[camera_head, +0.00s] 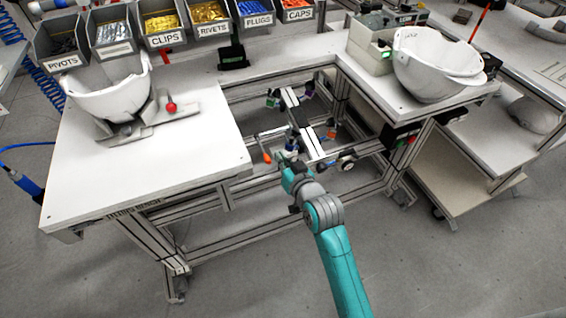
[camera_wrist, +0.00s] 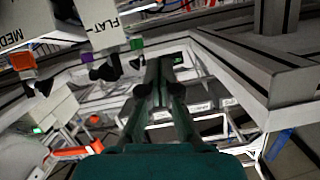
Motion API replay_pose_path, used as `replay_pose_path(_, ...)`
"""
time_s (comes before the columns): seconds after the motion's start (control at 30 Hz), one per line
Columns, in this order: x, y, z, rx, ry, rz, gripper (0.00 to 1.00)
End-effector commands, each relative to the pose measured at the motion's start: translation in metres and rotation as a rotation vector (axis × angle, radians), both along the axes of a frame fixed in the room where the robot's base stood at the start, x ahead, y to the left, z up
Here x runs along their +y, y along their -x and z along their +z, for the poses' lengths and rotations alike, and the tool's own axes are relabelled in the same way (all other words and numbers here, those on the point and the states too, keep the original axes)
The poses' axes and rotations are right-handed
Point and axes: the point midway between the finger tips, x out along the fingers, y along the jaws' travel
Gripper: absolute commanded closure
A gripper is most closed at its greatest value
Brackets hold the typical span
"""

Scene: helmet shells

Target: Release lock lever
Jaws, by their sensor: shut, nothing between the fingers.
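On the left bench in the head view, a white helmet shell (camera_head: 112,92) sits tilted in a grey metal fixture (camera_head: 128,130). A lever with a red knob (camera_head: 171,106) stands at the fixture's right side; I take it to be the lock lever. I cannot make it out in the wrist view. My gripper (camera_wrist: 158,88) is dark and shut on nothing, its fingers together in the middle of the wrist view. In the head view, my teal arm reaches into the gap between the benches, to the right of and apart from the lever.
The left bench top (camera_head: 75,175) is clear in front of the fixture. Labelled bins (camera_head: 165,38) line its back. Bench frame rails (camera_head: 215,225) run below the bench tops.

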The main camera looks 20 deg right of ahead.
Motion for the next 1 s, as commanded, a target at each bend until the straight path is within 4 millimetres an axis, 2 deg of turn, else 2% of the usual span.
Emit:
replay_pose_path(0.1,0.001,-0.023,-0.004,-0.002,0.000,0.001,1.00)
replay_pose_path(0.33,0.004,-0.064,-0.015,0.000,0.001,0.001,1.00)
replay_pose_path(0.43,0.007,-0.061,-0.033,0.004,0.001,0.001,1.00)
replay_pose_path(0.6,0.010,-0.061,-0.048,0.001,0.001,0.000,1.00)
replay_pose_path(1.0,0.011,-0.061,-0.054,0.000,0.001,0.000,1.00)
